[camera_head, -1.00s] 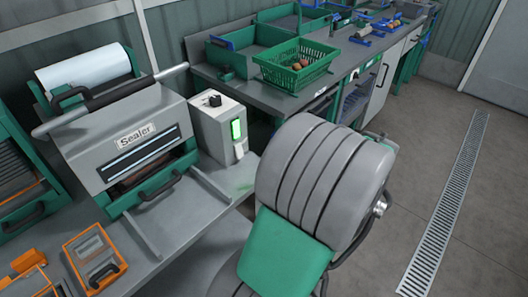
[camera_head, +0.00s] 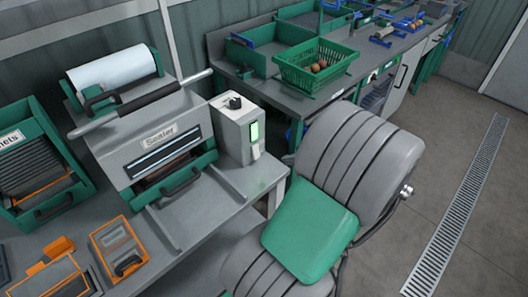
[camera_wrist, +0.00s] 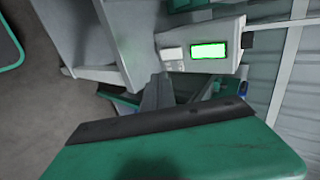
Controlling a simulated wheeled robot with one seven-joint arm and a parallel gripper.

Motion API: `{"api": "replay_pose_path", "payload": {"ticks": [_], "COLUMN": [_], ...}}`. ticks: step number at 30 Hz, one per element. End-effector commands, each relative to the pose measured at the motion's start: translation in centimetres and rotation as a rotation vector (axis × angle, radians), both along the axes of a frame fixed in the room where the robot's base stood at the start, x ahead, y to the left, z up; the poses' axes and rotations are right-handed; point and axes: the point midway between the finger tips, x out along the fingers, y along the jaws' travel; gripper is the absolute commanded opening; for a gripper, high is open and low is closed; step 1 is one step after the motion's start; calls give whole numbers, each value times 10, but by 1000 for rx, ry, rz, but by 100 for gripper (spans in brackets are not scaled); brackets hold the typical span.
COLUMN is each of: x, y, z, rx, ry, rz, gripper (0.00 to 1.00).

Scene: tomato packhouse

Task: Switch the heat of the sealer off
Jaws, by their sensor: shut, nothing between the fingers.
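The sealer (camera_head: 150,125), a grey machine labelled "Sealer", stands on the bench at the left in the head view. Its light control box (camera_head: 232,130) is at its right side, with a black knob (camera_head: 234,102) on top. A lit green display (camera_head: 254,133) faces front, with a small pale switch-like part (camera_head: 255,151) below it. In the wrist view the display (camera_wrist: 208,51) and pale part (camera_wrist: 172,53) appear sideways, beyond my gripper (camera_wrist: 157,82). My gripper looks shut and empty, apart from the box. My arm hides it in the head view.
A green basket (camera_head: 283,75) with round brown items stands on the back bench. Green trays (camera_head: 250,50) are beside it. Orange-framed items (camera_head: 118,248) lie on the front bench. A dark handle (camera_head: 180,183) projects from the sealer's front. The floor at the right is clear around a drain grate (camera_head: 465,200).

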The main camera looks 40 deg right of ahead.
Motion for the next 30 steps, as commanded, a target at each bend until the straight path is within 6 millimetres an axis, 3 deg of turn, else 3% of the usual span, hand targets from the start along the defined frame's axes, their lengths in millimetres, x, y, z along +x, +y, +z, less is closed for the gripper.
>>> {"api": "replay_pose_path", "payload": {"ticks": [7, 18, 24, 30], "x": [20, 84, 112, 118], "y": [2, 4, 3, 2], "z": [-15, -62, -65, -67], "rx": [3, 4, 1, 1], "ry": [1, 0, 0, 0], "rz": [4, 2, -1, -4], "gripper": [0, 0, 0, 0]}}
